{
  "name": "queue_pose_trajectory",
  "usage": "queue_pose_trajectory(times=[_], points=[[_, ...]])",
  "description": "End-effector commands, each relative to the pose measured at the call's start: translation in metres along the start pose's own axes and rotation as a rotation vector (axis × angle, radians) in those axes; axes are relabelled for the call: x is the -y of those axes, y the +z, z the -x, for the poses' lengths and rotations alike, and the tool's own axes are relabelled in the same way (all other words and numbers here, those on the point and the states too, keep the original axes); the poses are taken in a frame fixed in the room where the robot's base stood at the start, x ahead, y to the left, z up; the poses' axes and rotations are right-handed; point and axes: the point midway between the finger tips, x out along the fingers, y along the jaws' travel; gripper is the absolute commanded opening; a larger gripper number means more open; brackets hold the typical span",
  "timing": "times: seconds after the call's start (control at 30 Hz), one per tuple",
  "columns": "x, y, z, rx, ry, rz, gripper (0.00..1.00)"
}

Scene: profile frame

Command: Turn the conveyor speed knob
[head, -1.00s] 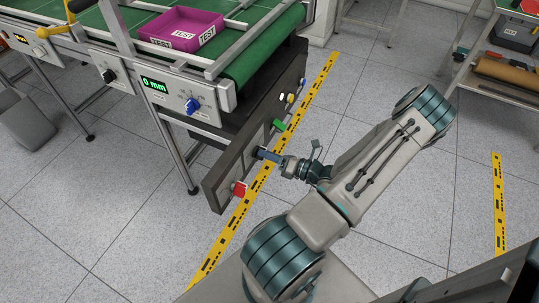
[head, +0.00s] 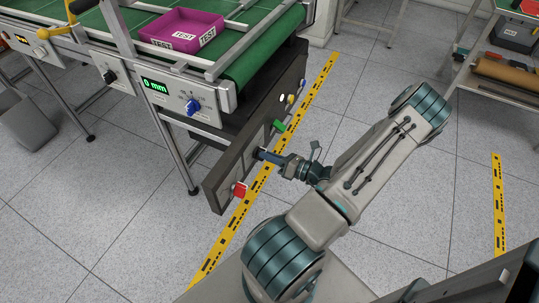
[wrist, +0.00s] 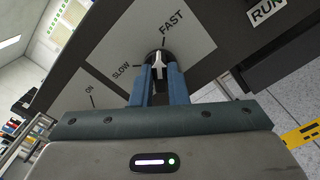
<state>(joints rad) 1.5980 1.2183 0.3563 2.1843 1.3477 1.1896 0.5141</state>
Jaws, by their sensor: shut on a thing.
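In the head view my gripper (head: 270,157) reaches from the right to the dark control panel (head: 228,180) below the conveyor; the knob is mostly hidden there by the fingers.
A red button (head: 240,190) and a green one (head: 279,125) flank the gripper on the panel. A blue knob (head: 194,106) and a "0 mm" display (head: 154,85) are on the conveyor frame. A purple tray (head: 182,27) sits on the belt.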

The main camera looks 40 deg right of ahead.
Motion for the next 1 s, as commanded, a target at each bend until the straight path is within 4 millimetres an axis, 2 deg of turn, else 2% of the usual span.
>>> queue_pose_trajectory(times=[1.0], points=[[-0.0015, -0.0039, 0.0007, -0.003, -0.002, 0.961, 0.0]])
